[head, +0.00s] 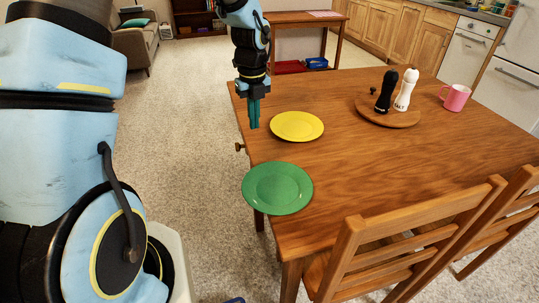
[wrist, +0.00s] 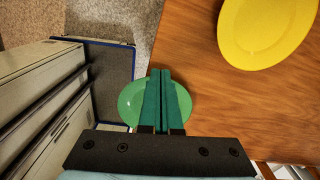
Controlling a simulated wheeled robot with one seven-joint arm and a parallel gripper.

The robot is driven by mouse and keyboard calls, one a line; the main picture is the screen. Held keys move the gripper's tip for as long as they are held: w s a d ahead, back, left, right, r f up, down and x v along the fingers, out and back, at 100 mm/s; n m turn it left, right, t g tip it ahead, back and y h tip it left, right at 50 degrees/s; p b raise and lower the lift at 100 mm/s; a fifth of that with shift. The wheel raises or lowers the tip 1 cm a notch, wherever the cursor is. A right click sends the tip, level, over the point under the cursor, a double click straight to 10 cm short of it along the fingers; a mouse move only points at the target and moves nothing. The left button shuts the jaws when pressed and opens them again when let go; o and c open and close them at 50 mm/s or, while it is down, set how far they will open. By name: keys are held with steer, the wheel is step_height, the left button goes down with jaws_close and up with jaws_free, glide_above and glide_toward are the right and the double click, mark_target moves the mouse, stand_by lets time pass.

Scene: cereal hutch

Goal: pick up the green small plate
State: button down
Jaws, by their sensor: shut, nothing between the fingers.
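The green small plate (head: 277,188) lies flat at the table's near left edge in the head view, its rim reaching that edge. In the wrist view the green plate (wrist: 132,101) is partly hidden behind the fingers. My gripper (head: 254,126) is shut and empty, pointing down near the table's left edge, beyond the green plate and left of the yellow plate. In the wrist view my gripper (wrist: 160,73) shows its two teal fingers together.
A yellow plate (head: 297,126) lies just beyond the green one. A round wooden board (head: 388,114) holds a black mill (head: 386,92) and a white mill (head: 406,90). A pink mug (head: 456,97) stands at right. Chairs (head: 405,240) line the near side. The table's middle (head: 350,160) is clear.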

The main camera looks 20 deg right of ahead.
mark_target(269, 166)
steer(key=d+f+m, duration=0.1)
steer(key=f, duration=0.2)
steer(key=d+f+m+p, duration=0.1)
steer(key=f, duration=0.3)
steer(key=d+f+m+p, duration=0.1)
steer(key=f+m, duration=0.1)
steer(key=f, duration=0.2)
steer(key=shift+s+d, duration=0.25)
steer(key=shift+s, duration=0.05)
steer(key=shift+s+a+r+p, duration=0.1)
steer(key=shift+s+a+p, duration=0.1)
steer(key=shift+s+p, duration=0.3)
steer(key=shift+s+a+r+p, duration=0.15)
steer(key=shift+s+p, duration=0.15)
steer(key=shift+s, duration=0.35)
steer(key=shift+s+a+f, duration=0.25)
steer(key=shift+s, duration=0.4)
steer(key=shift+s, duration=0.1)
steer(key=shift+s+a, duration=0.15)
steer(key=shift+s, duration=0.35)
steer(key=shift+s+a, duration=0.15)
steer(key=shift+s, duration=0.35)
